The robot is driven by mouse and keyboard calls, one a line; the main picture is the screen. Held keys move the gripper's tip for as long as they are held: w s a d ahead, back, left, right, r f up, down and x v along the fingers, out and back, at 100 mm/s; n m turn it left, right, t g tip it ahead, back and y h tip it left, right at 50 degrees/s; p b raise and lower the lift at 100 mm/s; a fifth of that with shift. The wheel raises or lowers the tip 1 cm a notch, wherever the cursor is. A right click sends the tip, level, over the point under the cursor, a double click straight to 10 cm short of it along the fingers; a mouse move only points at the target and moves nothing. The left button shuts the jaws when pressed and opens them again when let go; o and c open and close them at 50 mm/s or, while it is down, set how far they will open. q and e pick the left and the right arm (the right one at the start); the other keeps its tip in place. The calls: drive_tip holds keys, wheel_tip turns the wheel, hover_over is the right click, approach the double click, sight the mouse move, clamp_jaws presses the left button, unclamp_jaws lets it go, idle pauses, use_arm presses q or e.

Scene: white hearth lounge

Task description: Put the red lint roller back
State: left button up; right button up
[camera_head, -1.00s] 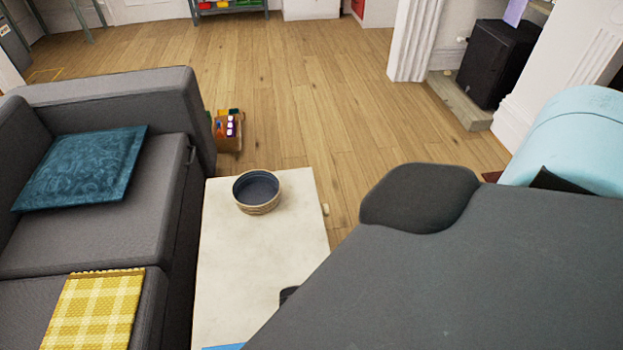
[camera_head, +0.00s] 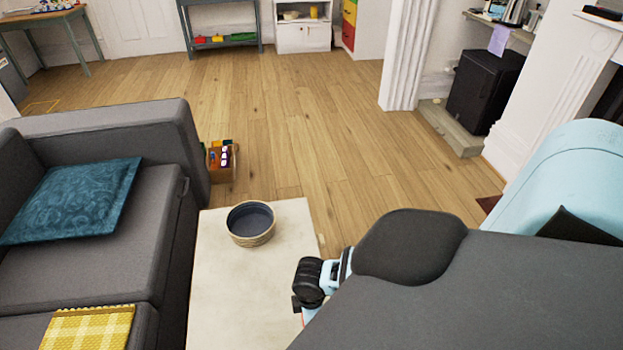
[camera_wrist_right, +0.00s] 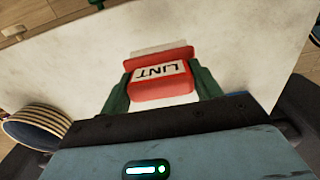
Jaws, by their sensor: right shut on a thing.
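In the right wrist view the red lint roller (camera_wrist_right: 160,90), with a white label reading LINT, sits between the green fingers of my right gripper (camera_wrist_right: 162,76), which is shut on it. The pale table top (camera_wrist_right: 245,50) is beneath it. I cannot tell whether the roller touches the table. In the head view a black and light blue part of my right arm shows over the right side of the table (camera_head: 215,290); the fingers and roller are hidden there. My left gripper is not in view.
A striped bowl with a dark inside (camera_head: 251,222) stands on the table, left of my gripper in the wrist view (camera_wrist_right: 35,125). A grey sofa (camera_head: 90,250) borders the table's left. A small box of colourful items (camera_head: 221,160) sits on the floor. The wooden floor beyond is clear.

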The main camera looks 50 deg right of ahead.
drive_tip(key=shift+w+d, duration=0.25)
drive_tip(key=shift+d, duration=0.15)
drive_tip(key=f+b, duration=0.1)
drive_tip(key=f, duration=0.2)
drive_tip(key=shift+d+f, duration=0.1)
drive_tip(key=shift+d, duration=0.1)
drive_tip(key=shift+w+f, duration=0.1)
drive_tip(key=shift+f, duration=0.1)
drive_tip(key=shift+f, duration=0.15)
drive_tip(key=o, duration=1)
drive_tip(key=shift+c, duration=0.2)
